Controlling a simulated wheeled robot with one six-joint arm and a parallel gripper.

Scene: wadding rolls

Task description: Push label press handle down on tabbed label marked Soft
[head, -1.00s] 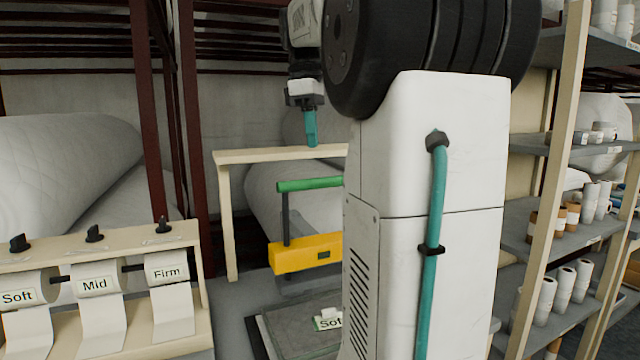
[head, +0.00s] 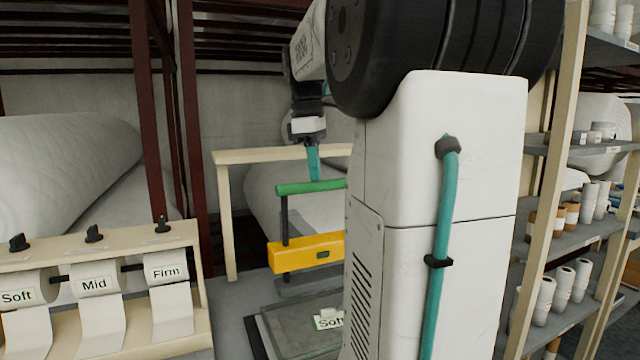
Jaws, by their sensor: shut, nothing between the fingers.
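The label press has a green handle bar (head: 310,187) on dark posts above a yellow press block (head: 305,253). The block is raised, with a gap below it. A white label marked Soft (head: 327,322) with a small raised tab lies on a grey quilted piece on the press base (head: 262,345); my own column hides its right part. My gripper (head: 314,178) has teal fingers pointing down, shut and empty. Its fingertips are right at the top of the green handle and seem to touch it. My column also hides the right end of the handle and block.
A wooden dispenser (head: 100,250) with label rolls marked Soft, Mid and Firm stands at the left. A pale wooden frame (head: 225,215) stands behind the press. Shelves with rolls (head: 560,240) are at the right. Large wadding rolls (head: 65,185) lie behind.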

